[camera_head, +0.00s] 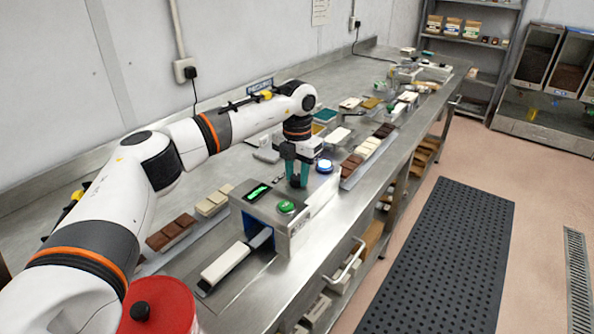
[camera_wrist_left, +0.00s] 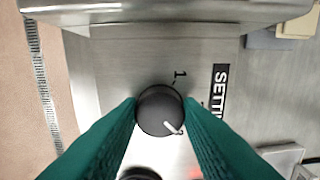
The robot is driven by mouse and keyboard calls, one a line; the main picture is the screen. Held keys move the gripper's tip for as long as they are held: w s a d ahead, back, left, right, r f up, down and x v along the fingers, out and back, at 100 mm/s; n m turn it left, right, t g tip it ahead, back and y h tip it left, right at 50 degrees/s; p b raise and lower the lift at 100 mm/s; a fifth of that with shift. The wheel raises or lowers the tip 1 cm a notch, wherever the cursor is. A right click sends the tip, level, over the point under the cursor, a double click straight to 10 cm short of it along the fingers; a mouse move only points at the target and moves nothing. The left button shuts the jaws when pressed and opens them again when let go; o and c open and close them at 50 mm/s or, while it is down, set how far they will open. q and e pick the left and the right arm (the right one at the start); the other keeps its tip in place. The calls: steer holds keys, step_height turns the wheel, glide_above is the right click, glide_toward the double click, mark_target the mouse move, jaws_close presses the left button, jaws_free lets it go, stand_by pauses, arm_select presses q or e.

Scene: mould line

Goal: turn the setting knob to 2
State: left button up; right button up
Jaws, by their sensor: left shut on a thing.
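The setting knob (camera_wrist_left: 155,106) is round and dark with a white pointer line, which points to the lower right in the left wrist view. A printed 1 stands above and right of it, and the start of a SETTING label (camera_wrist_left: 219,92) is to the right. Other marks are hidden by a finger. My left gripper (camera_wrist_left: 160,112), with green fingers, is shut on the knob from both sides. In the head view, my left gripper (camera_head: 297,178) reaches down onto the top of the grey machine (camera_head: 262,217); the knob is hardly visible there. My right gripper is not in view.
Chocolate bars (camera_head: 170,234) and moulds lie along the steel bench. A red lidded tub (camera_head: 158,304) stands at the near left.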

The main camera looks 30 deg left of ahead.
mark_target(297, 176)
arm_select(q)
steer(key=n+p, duration=0.1)
steer(key=n, duration=0.3)
steer(key=shift+r+n, duration=0.1)
steer(key=shift+n, duration=0.2)
steer(key=n+p, duration=0.1)
steer(key=n, duration=0.3)
stand_by(0.3)
steer(key=o, duration=1)
step_height(297, 176, up, 12)
steer(key=shift+b, duration=1.1)
